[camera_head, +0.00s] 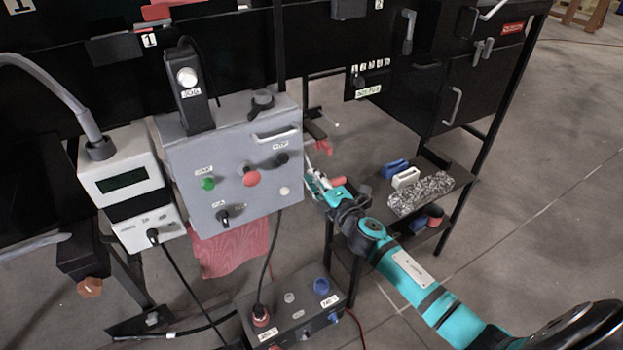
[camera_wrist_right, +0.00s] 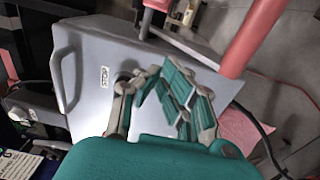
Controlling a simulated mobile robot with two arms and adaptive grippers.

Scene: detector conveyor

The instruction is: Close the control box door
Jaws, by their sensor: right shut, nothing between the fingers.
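The grey control box (camera_head: 222,160) hangs at the left of centre in the head view. Its front carries a green button, a red mushroom button, black knobs and a light handle (camera_head: 275,136) at the upper right. The front looks flush with the box, though I cannot tell if the door is fully shut. My right gripper (camera_head: 310,177) is at the right side of the box, shut and empty. In the right wrist view, the gripper (camera_wrist_right: 178,100) is in front of the grey face (camera_wrist_right: 112,60), with the handle (camera_wrist_right: 63,80) to the left. Contact is unclear. My left gripper is out of view.
A white display unit (camera_head: 124,185) stands left of the box, and a red cloth (camera_head: 236,246) hangs below it. A black button box (camera_head: 292,305) with cables sits lower down. A shelf with several small items (camera_head: 420,192) is at the right. Open floor lies further right.

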